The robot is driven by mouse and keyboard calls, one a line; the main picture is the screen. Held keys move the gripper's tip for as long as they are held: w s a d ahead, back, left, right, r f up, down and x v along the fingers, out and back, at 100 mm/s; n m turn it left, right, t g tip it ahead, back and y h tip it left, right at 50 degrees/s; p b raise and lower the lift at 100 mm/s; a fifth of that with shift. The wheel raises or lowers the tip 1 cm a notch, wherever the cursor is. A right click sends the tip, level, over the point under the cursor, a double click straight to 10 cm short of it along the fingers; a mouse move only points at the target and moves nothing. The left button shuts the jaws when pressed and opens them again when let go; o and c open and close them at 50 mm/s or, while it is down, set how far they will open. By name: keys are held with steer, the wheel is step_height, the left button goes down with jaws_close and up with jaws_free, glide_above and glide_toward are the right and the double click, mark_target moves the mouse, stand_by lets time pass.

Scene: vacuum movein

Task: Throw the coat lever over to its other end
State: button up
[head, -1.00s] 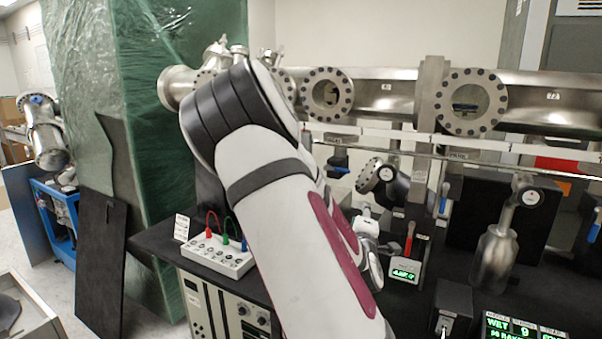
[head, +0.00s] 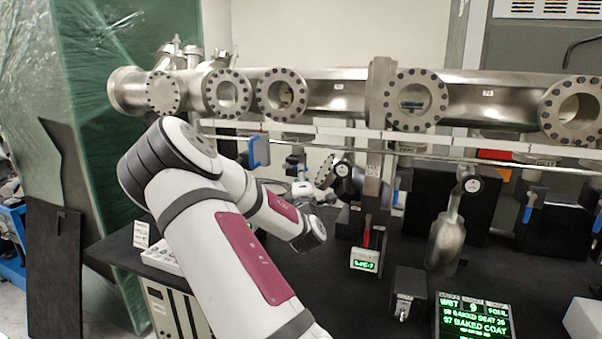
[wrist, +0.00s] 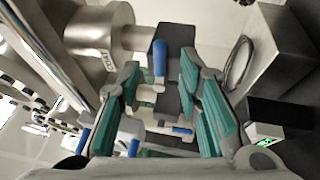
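In the head view, one blue lever (head: 258,151) is left of centre and another (head: 528,208) is at the right. A red lever (head: 367,231) stands near the middle. In the wrist view, my gripper (wrist: 160,84) is open, with teal pads on both sides. A blue handle (wrist: 160,58) shows beyond and between the fingertips, with no clear contact.
The steel pipe (head: 337,91) with flanged ports runs across above my arm. A thin rail crosses below it. A metal bottle (head: 445,243) hangs right of centre. A green-lit display (head: 474,318) and a dark box (head: 408,293) stand on the black bench in front.

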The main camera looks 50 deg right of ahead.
mark_target(296, 167)
steer(key=x, duration=0.3)
jaws_close()
